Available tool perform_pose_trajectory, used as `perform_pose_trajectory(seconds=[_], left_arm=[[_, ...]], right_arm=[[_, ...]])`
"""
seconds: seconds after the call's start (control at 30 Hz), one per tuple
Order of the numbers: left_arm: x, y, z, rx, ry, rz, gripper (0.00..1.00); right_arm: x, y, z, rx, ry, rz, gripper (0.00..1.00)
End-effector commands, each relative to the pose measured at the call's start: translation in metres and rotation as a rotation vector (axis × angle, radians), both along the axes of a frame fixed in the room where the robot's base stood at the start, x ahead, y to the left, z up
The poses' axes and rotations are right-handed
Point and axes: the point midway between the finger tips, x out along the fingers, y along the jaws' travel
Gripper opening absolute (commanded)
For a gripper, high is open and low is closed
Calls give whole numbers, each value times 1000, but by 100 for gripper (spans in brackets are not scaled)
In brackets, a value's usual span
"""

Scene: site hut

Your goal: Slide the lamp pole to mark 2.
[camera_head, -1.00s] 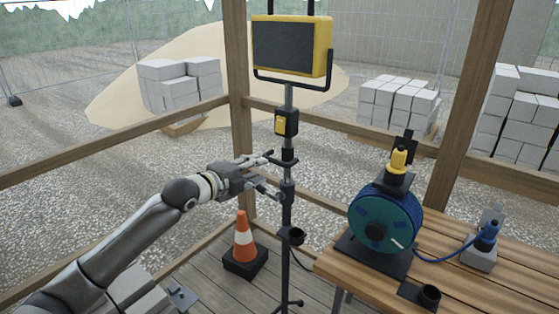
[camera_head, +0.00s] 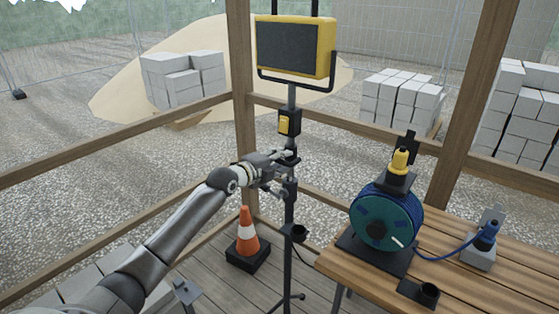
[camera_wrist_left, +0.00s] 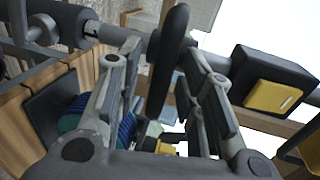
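The lamp is a yellow floodlight (camera_head: 294,46) on an upright pole (camera_head: 290,212) with a yellow-and-black switch box (camera_head: 289,122) below it. A dark round collar (camera_head: 291,161) sits on the pole under the box. My left gripper (camera_head: 284,172) is at the pole at the collar's height. In the left wrist view the collar (camera_wrist_left: 169,62) stands edge-on between the open fingers of the gripper (camera_wrist_left: 160,45), with gaps on both sides. The pole (camera_wrist_left: 115,35) crosses by the fingertips. I cannot read any numbered mark. My right gripper is not in view.
A wooden bench (camera_head: 468,284) with a blue cable reel (camera_head: 386,217) and a socket box (camera_head: 479,252) stands right of the pole. An orange cone (camera_head: 247,238) stands on the floor left of it. Wooden rails and a post (camera_head: 241,100) are behind.

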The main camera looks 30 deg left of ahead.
Motion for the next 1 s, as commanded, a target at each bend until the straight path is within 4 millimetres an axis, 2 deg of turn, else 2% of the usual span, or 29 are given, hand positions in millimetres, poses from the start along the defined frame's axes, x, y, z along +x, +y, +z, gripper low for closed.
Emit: perform_pose_trajectory(seconds=[0.23, 0.5, 0.83, 1.0], left_arm=[[0, 0, 0, 0, 0, 0, 34], [0, 0, 0, -1, 0, 0, 0], [0, 0, 1, 0, 1, 0, 0], [0, 1, 21, 2, -1, 1, 0]], right_arm=[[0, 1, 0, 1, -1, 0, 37], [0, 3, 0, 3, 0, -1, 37], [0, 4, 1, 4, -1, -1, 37], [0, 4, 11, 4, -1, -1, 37]])
